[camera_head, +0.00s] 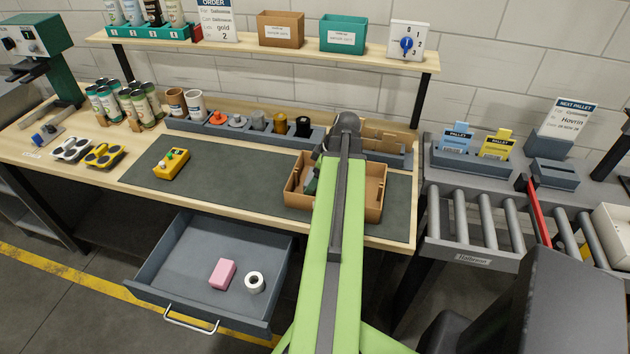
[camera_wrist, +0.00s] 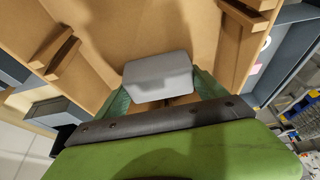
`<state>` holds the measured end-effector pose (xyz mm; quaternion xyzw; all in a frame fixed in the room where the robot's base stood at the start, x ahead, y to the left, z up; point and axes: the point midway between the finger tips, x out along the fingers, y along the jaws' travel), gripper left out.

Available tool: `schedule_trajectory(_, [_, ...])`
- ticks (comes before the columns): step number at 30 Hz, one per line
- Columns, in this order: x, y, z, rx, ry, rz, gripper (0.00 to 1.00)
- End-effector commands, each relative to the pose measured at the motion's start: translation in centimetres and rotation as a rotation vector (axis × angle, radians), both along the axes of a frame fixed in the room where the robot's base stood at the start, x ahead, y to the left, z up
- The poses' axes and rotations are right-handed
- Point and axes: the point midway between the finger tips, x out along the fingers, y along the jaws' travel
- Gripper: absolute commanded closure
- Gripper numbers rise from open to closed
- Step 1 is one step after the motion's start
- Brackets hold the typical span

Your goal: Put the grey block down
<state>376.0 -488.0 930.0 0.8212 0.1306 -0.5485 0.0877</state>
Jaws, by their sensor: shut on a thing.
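The grey block (camera_wrist: 158,78) shows in the wrist view between the green fingers of my gripper (camera_wrist: 162,92), which is shut on it. In the head view my arm hides the block. My gripper (camera_head: 313,180) shows there only in part, at the left inside of an open brown cardboard box (camera_head: 375,213). In the wrist view the brown box (camera_wrist: 100,20) surrounds the block. I cannot tell whether the block touches the box floor.
The box stands on a dark mat (camera_head: 240,187) on the workbench. A yellow device (camera_head: 171,165) lies on the mat to the left. Below, an open drawer (camera_head: 180,262) holds a pink block (camera_head: 222,273) and a white roll (camera_head: 254,282). Free mat lies left of the box.

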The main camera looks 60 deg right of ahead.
Motion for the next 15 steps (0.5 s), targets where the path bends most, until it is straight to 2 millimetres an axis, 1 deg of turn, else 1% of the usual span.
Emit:
schedule_trajectory(4, [0.02, 0.02, -0.45, 0.0, 0.0, 0.0, 0.57])
schedule_trajectory(5, [0.0, 0.0, -0.42, 0.0, 0.0, 0.0, 0.18])
schedule_trajectory(9, [-0.1, -0.1, -0.29, 0.0, 0.0, -0.002, 0.0])
schedule_trajectory(15, [-0.19, -0.19, -0.27, 0.001, 0.0, -0.004, 0.0])
